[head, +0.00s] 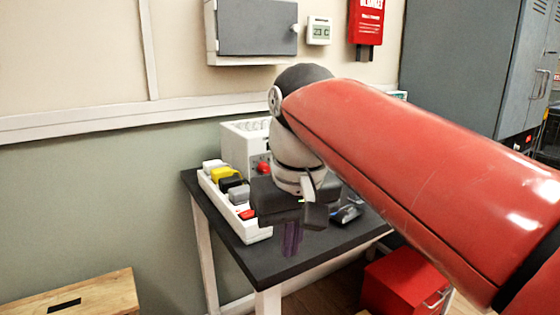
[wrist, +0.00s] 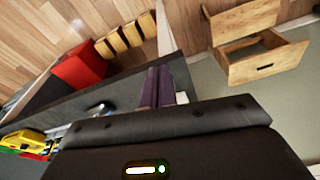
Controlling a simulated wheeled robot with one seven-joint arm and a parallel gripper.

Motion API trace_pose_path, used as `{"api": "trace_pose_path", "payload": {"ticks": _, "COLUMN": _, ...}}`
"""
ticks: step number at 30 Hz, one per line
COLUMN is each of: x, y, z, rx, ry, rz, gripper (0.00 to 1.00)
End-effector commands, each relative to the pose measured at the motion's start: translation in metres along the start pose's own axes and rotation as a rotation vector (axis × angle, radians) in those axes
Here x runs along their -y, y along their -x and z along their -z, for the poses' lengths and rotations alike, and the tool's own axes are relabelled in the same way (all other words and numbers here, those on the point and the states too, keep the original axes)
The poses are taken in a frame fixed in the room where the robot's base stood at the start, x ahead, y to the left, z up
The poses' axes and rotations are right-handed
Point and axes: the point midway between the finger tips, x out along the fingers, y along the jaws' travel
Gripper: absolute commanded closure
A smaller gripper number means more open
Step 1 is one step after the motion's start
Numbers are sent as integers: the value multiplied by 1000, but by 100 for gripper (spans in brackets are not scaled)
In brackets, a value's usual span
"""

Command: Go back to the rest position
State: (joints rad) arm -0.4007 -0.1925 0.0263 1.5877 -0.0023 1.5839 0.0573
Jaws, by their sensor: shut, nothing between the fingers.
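My gripper (head: 292,238) hangs over the dark table (head: 262,262), pointing down, with its purple fingers together and nothing between them. In the wrist view the shut fingers (wrist: 157,88) stand out beyond the dark gripper body near the table's edge. My red arm reaches in from the right and covers part of the table and what stands behind it. Whether the fingertips touch the tabletop cannot be told.
A white strip (head: 248,230) with yellow, black, grey and red pieces lies just left of my gripper. A white box (head: 236,146) stands behind it. Small dark items (head: 347,214) lie to the right. A red cabinet (head: 400,283) and a wooden drawer unit (head: 105,292) stand on the floor.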

Motion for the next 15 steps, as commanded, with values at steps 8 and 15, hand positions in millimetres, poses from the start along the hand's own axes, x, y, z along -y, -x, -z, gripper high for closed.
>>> {"api": "trace_pose_path", "payload": {"ticks": 8, "x": -67, "y": -70, "z": -81, "rx": -175, "ry": -200, "rz": -51, "gripper": 100}}
{"api": "trace_pose_path", "payload": {"ticks": 15, "x": -94, "y": -134, "z": -142, "rx": -297, "ry": -324, "rz": -106, "gripper": 100}}
